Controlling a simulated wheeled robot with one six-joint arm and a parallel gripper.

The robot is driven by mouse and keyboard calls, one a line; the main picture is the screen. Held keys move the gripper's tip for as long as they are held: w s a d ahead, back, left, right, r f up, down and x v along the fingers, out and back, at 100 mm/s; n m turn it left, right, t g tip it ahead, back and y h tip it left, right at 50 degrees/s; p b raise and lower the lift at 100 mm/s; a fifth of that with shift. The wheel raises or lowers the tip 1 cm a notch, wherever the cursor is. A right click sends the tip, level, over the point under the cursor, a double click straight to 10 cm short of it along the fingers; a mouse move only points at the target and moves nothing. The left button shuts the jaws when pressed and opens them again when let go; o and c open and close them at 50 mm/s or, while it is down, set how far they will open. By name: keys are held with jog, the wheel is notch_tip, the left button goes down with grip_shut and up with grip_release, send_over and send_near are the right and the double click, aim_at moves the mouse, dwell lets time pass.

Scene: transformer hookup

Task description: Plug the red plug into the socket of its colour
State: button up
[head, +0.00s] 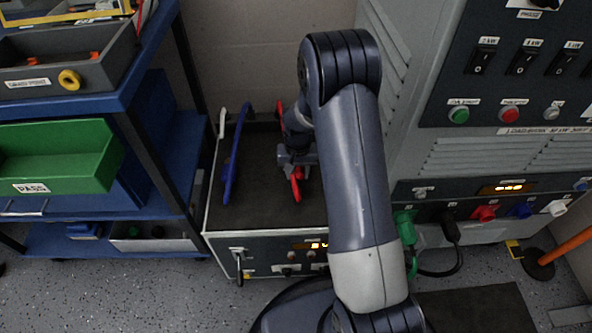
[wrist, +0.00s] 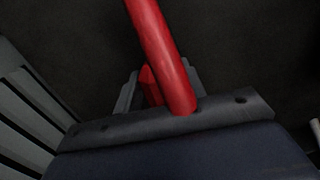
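The red plug (head: 296,184) with its red cable is on the dark top of the low unit, partly hidden by my gripper. My gripper (head: 298,160) is down at it. In the wrist view the red cable (wrist: 160,50) crosses in front, and a red part of the plug (wrist: 150,86) shows between the grey fingers (wrist: 158,88). The cable hides part of the right finger, so I cannot tell whether they grip the plug. The red socket (head: 484,213) is on the lower panel of the grey cabinet at right, between a black plug and the blue socket (head: 519,210).
A blue lead (head: 231,165) and a white lead (head: 222,122) lie left of the red one on the unit (head: 270,208). A green plug (head: 405,228) and a black plug (head: 451,229) sit at the cabinet panel. A blue shelf (head: 150,110) stands left. An orange pole (head: 568,246) stands right.

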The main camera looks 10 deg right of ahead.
aim_at(298, 170)
jog(key=c, duration=0.3)
jog(key=shift+r+p, duration=2.15)
jog(key=shift+r, duration=0.85)
